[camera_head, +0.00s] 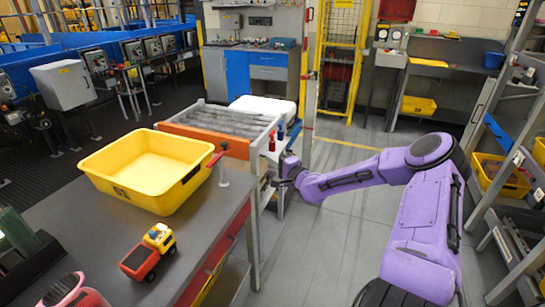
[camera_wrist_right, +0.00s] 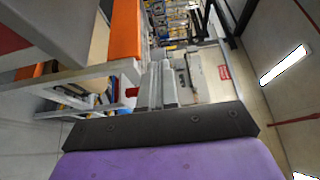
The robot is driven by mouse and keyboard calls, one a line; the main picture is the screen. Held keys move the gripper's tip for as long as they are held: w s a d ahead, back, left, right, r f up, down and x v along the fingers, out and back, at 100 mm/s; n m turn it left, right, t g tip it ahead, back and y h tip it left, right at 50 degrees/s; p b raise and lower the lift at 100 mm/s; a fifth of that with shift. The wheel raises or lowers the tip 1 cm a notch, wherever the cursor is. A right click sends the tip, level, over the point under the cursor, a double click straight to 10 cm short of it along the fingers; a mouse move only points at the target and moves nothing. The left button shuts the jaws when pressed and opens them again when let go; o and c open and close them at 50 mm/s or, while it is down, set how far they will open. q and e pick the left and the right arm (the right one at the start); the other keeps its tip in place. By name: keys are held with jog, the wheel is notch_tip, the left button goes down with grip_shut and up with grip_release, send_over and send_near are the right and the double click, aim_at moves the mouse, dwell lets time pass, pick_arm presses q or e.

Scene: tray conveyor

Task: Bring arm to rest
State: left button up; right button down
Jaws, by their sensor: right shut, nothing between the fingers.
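My right arm is purple and reaches in from the right in the head view, bent at the elbow. My right gripper (camera_head: 279,182) is shut and empty, beside the right edge of the grey table (camera_head: 215,225) and near the front of the roller conveyor (camera_head: 245,150). In the right wrist view its fingers (camera_wrist_right: 166,85) show close together, with nothing held. The conveyor's orange side (camera_wrist_right: 124,30) shows at the upper left of that view. My left gripper is not in view.
A yellow bin (camera_head: 150,170) and a red-and-yellow toy truck (camera_head: 148,252) stand on the table. Shelving with yellow bins (camera_head: 500,175) stands at the right. The grey floor (camera_head: 325,240) between table and shelving is clear apart from my arm.

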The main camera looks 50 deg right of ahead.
dwell(0.5)
jog(key=s+a+f+n+g+h, duration=0.1)
jog(key=s+a+f+n+g, duration=0.35)
jog(key=a+f, duration=0.4)
jog(key=s+a+f+n+g+h, duration=0.1)
jog(key=s+a+f+n+g, duration=0.25)
jog(key=s+a+f, duration=0.45)
jog(key=s+a+f+n+g, duration=0.1)
jog(key=s+a+f+g, duration=0.1)
jog(key=s, duration=0.5)
jog(key=s+a+f+n+g, duration=0.2)
jog(key=s+a+f, duration=0.2)
jog(key=s+f, duration=0.2)
jog(key=s+a+f+n+g+y, duration=0.1)
jog(key=s+a+f, duration=0.3)
jog(key=s, duration=0.4)
jog(key=shift+s+f+n+g+b, duration=0.4)
jog(key=shift+f+g, duration=0.2)
jog(key=shift+g, duration=0.2)
